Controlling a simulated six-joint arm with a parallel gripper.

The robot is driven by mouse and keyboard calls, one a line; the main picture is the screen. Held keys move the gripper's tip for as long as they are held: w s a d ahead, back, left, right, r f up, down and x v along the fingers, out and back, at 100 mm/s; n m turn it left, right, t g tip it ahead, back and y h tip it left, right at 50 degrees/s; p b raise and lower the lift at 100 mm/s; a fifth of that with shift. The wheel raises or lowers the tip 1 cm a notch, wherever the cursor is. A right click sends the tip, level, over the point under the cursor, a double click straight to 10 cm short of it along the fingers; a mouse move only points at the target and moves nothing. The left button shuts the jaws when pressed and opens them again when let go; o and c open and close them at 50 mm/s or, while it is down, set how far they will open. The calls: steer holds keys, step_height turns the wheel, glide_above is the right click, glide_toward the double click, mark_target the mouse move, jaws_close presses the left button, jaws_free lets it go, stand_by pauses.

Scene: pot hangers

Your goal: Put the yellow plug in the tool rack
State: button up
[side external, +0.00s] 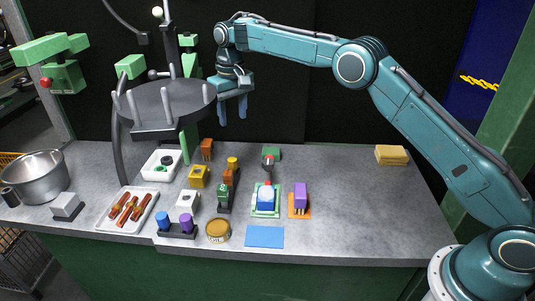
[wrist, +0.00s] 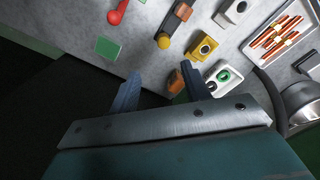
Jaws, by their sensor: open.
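A yellow block with a dark hole (side external: 199,176) sits on the grey counter, left of centre; it also shows in the wrist view (wrist: 203,47). A yellow round-topped piece (side external: 232,162) stands at the far end of a long dark rack (side external: 225,205), and it also shows in the wrist view (wrist: 163,41). I cannot tell which one is the plug. A short dark rack (side external: 177,233) at the front holds a blue and a purple cylinder. I cannot tell which rack is the tool rack. My gripper (side external: 232,112) is open and empty, high above the counter's back; its fingers show in the wrist view (wrist: 160,77).
A round grey hanger with upright pegs (side external: 165,103) stands close left of my gripper. White trays (side external: 126,209), a metal pot (side external: 37,177), a can (side external: 218,230) and several blocks crowd the left and middle counter. The right counter is mostly clear, with a yellow sponge (side external: 391,154) behind.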

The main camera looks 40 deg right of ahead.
steer(key=s+d+r+t, duration=0.1)
steer(key=s+d+r, duration=0.2)
steer(key=s+r, duration=0.65)
steer(key=s+d+r+t, duration=0.2)
steer(key=s+d+r, duration=0.1)
steer(key=s+r, duration=0.65)
steer(key=s+d+f+t, duration=0.1)
steer(key=s+f, duration=0.3)
steer(key=s, duration=0.9)
steer(key=s+d+f+t, duration=0.1)
steer(key=s+f, duration=0.4)
steer(key=s, duration=0.8)
steer(key=shift+s+d, duration=0.15)
steer(key=shift+d, duration=0.4)
